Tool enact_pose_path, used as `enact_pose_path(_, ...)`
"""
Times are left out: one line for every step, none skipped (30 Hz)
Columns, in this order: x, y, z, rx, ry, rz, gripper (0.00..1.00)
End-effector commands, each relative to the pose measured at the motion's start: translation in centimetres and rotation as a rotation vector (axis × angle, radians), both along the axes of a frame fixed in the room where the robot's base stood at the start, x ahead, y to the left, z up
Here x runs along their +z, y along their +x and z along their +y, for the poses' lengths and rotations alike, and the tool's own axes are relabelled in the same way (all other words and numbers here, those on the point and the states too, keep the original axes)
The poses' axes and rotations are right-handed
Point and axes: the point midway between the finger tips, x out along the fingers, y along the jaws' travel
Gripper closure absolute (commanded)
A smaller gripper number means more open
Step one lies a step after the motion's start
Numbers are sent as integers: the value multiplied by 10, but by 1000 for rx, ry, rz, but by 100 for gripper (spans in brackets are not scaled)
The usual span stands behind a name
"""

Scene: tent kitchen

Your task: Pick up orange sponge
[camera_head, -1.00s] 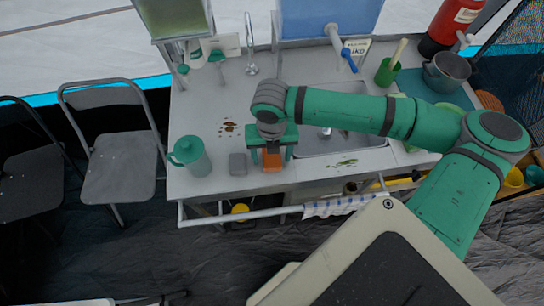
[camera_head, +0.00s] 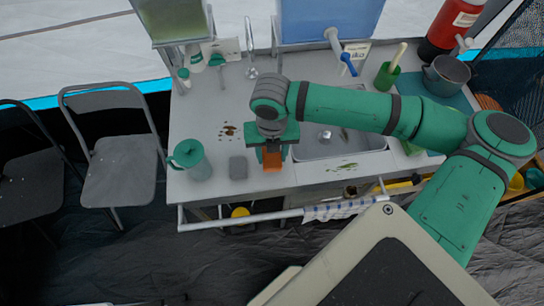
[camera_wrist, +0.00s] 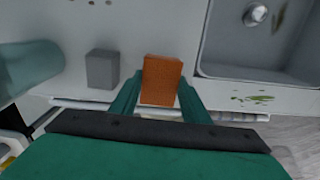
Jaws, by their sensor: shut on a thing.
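The orange sponge (camera_head: 272,161) is a small orange block between the fingers of my gripper (camera_head: 272,154), above the front part of the counter. In the wrist view the sponge (camera_wrist: 161,80) sits between the two green fingertips of my gripper (camera_wrist: 160,92), which are closed on its sides. My gripper is shut on the sponge. From the head view I cannot tell exactly how far the sponge is above the counter. Its upper part is partly hidden by the gripper there.
A grey sponge-like block (camera_head: 238,167) lies just left of my gripper. A green pitcher (camera_head: 190,160) stands further left. A towel rail (camera_head: 240,218) runs along the counter's front.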

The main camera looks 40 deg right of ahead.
Motion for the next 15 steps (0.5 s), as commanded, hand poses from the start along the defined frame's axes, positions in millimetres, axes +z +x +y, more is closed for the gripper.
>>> enact_pose_path(10, -4, -2, -2, -1, -2, 79)
enact_pose_path(16, -10, -3, -3, -1, -2, 79)
enact_pose_path(24, -17, -5, -4, -2, -2, 79)
enact_pose_path(31, -23, -6, -4, -2, -2, 79)
enact_pose_path(38, -29, -8, -4, -3, -2, 79)
enact_pose_path(47, -37, -10, -3, -3, -2, 79)
enact_pose_path(55, -42, -11, -3, -2, -2, 79)
enact_pose_path(61, -48, -12, -3, -3, -2, 79)
enact_pose_path(68, -56, -13, -3, -1, -1, 79)
enact_pose_path(70, -63, -15, -4, 1, -1, 79)
enact_pose_path(73, -69, -16, -3, 0, -1, 79)
enact_pose_path(76, -78, -18, -3, -1, -1, 79)
enact_pose_path(79, -84, -20, -3, 1, -1, 79)
enact_pose_path(81, -89, -21, -2, 1, -1, 79)
enact_pose_path(85, -96, -22, -3, 0, -1, 79)
